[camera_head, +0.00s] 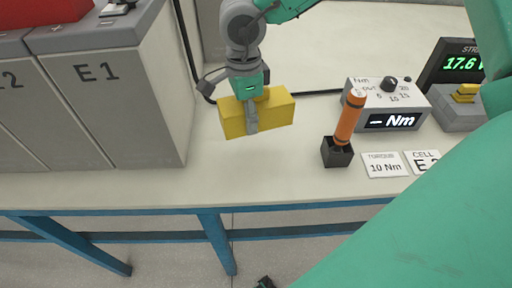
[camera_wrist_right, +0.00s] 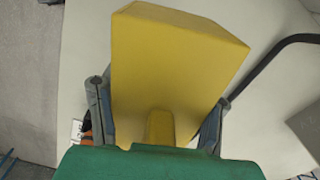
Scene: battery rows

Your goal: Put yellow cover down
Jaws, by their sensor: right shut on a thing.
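The yellow cover (camera_head: 272,113) is a long yellow block with a small raised grip. It is held over the white table (camera_head: 300,40) in the head view, right of the battery marked E1. My right gripper (camera_head: 250,112) is shut on it, with a grey finger across its near face. In the right wrist view the cover (camera_wrist_right: 175,60) fills the middle, between the two fingers (camera_wrist_right: 158,125). I cannot tell whether its underside touches the table. My left gripper is not in view.
Grey batteries (camera_head: 120,100) stand at the left. An orange tool (camera_head: 350,118) stands in a black holder at the right, near a torque box (camera_head: 388,104) and white cards (camera_head: 384,165). A black cable runs behind the cover. Bare table lies in front of it.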

